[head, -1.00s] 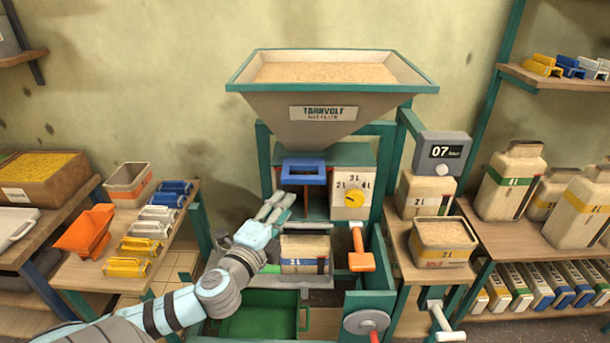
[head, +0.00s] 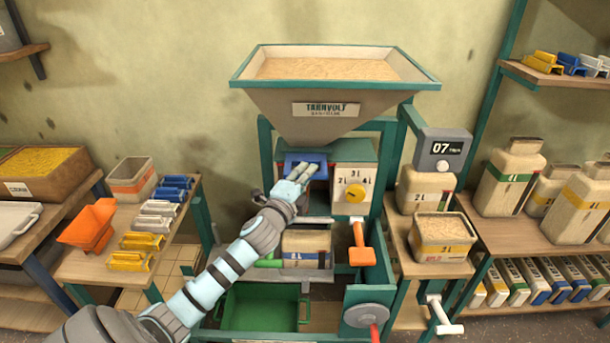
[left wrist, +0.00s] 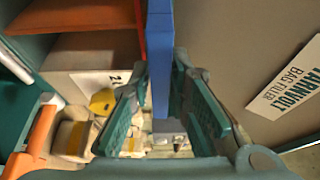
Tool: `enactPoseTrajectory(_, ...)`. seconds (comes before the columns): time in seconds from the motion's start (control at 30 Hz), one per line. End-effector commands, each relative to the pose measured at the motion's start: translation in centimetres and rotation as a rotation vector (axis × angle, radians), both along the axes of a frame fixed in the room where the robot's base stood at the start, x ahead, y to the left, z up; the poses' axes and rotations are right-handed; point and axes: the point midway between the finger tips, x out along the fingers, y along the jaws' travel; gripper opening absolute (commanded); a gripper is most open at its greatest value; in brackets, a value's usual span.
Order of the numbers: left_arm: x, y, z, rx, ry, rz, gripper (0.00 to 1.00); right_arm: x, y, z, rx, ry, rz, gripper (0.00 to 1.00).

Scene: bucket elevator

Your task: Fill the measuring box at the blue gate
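The blue gate (head: 293,161) is under the hopper (head: 335,100), which holds grain-like material. To its right is the cream box front (head: 343,178), with a yellow dial marked 2L, 3L and 4L; it looks like the measuring box. Its inside is hidden in the head view. My left gripper (head: 304,173) is at the gate, its hand covering part of it. In the left wrist view, the blue plate (left wrist: 160,65) stands between the two teal fingers (left wrist: 165,112), which are apart, with a visible gap on the left side. My right gripper is not in view.
A beige container (head: 306,243) stands below the gate, next to an orange handle (head: 361,255). A green bin (head: 258,305) is lower. Side tables hold an orange scoop (head: 90,226), coloured clips and a filled tub (head: 443,230). A display (head: 444,150) reads 07.

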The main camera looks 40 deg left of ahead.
Motion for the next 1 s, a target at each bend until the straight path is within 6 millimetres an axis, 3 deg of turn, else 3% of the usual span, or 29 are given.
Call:
enactPoseTrajectory(0.07,0.0,0.0,0.0,0.0,0.0,0.0,0.0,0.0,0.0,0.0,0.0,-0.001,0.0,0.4)
enactPoseTrajectory(0.37,-0.1,-0.1,0.0,0.0,0.001,0.0,0.0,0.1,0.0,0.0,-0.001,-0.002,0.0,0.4)
enactPoseTrajectory(0.7,-3.7,-2.8,-0.1,-0.002,0.004,0.0,0.0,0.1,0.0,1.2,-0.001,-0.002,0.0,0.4)
enactPoseTrajectory(0.97,-3.9,-2.8,-0.1,0.001,0.001,0.003,0.0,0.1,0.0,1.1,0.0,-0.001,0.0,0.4)
enactPoseTrajectory(1.0,-3.9,-2.8,-0.1,0.001,0.001,0.003,0.13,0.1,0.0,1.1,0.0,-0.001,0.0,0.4)
